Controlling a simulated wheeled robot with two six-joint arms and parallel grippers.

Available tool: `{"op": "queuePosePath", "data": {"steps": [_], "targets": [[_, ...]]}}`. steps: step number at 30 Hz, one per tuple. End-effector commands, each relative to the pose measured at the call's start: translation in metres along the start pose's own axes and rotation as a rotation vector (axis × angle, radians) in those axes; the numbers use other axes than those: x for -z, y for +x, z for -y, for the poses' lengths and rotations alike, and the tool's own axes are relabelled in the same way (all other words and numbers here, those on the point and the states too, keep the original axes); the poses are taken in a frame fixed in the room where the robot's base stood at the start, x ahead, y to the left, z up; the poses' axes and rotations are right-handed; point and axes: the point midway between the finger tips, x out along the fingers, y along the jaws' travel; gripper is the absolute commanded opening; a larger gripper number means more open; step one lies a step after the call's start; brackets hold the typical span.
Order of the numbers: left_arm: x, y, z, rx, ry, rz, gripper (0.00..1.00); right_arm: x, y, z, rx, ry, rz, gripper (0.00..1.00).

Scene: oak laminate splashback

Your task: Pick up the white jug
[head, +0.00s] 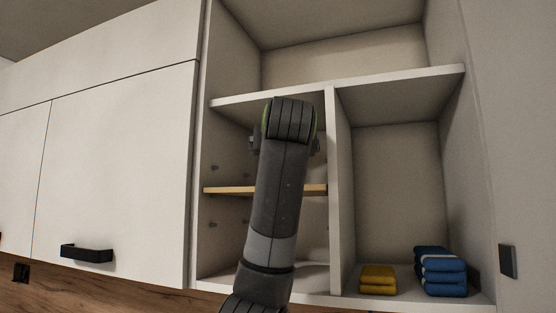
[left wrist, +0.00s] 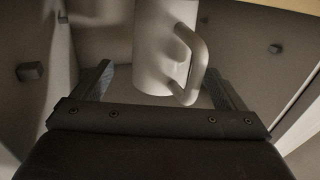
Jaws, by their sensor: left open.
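The white jug (left wrist: 160,50) shows at the top middle of the left wrist view, its upper part cut off by the frame edge. Its handle (left wrist: 195,65) points to the right and toward the camera. My left gripper (left wrist: 160,85) is open, one finger on each side of the jug's lower part; no finger visibly presses on it. In the head view my left gripper (head: 285,142) is inside the left open compartment, mostly hidden behind my own arm, which also hides the jug. My right gripper is not in view.
A wooden shelf (head: 228,190) crosses the left compartment, and a white divider (head: 334,200) stands close to its right. Folded yellow cloths (head: 378,280) and blue cloths (head: 441,272) lie in the right compartment. Closed cabinet doors (head: 125,170) are at the left.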

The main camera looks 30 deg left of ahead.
Motion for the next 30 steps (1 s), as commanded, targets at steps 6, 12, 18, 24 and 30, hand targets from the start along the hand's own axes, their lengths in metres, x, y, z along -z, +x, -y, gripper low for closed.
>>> {"op": "queuePosePath", "data": {"steps": [6, 12, 18, 24, 30], "targets": [[0.001, 0.024, 0.003, 0.003, 0.002, 0.003, 0.93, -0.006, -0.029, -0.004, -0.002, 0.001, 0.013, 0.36], [-0.001, 0.042, 0.003, 0.001, 0.001, 0.002, 0.93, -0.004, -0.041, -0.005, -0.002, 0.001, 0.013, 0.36], [-0.004, 0.047, 0.003, 0.000, 0.001, 0.001, 0.93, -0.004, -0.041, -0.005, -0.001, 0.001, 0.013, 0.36], [-0.004, 0.046, 0.003, 0.000, 0.000, 0.001, 0.85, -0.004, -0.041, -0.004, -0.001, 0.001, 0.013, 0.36], [-0.003, 0.046, 0.003, 0.000, 0.000, 0.001, 0.59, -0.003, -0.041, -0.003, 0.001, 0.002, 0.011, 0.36]]}}
